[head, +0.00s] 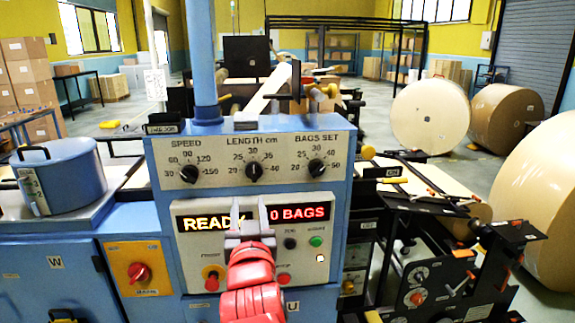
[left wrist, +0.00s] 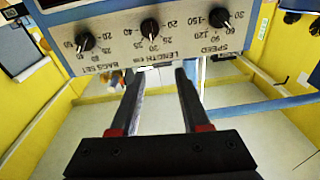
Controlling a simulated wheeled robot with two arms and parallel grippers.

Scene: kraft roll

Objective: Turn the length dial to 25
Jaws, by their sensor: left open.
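The length dial (head: 254,170) is a black knob in the middle of the pale upper panel, under the words LENGTH cm. Its white pointer stands upright, toward 30; the 25 mark is up and left of the knob. In the left wrist view the panel is upside down, with the same dial (left wrist: 150,27) near the top centre. My left gripper (head: 248,208) is in front of the machine, below the dial and over the display panel. Its two fingers are apart and empty, also in the left wrist view (left wrist: 158,75), and do not touch the dial.
The speed dial (head: 188,174) and bags set dial (head: 317,167) flank the length dial closely. Below are the READY display (head: 208,222), the 0 BAGS display (head: 298,213) and several buttons. A blue pot (head: 60,175) stands left; large paper rolls (head: 430,116) stand right.

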